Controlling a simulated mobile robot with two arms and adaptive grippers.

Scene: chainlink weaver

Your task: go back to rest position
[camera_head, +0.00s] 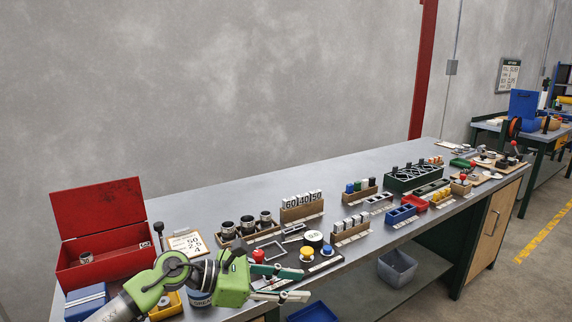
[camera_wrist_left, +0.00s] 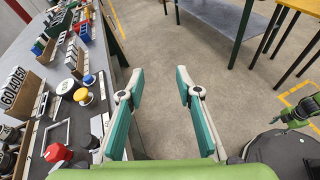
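My left gripper (camera_head: 286,284) is in the head view at the lower middle, over the front edge of the workbench. Its two teal fingers are apart with nothing between them. It also shows in the left wrist view (camera_wrist_left: 159,84), where the fingers are spread and only the floor lies between them. My right gripper is not in the head view; a green and dark part (camera_wrist_left: 297,114) shows at the right edge of the left wrist view, but I cannot tell its fingers.
The long workbench (camera_head: 205,187) holds an open red toolbox (camera_head: 97,208), a panel with red and yellow buttons (camera_head: 307,253), number blocks (camera_head: 302,199) and several small bins. A grey bin (camera_head: 397,267) sits below. Open floor (camera_wrist_left: 190,45) lies in front of the bench.

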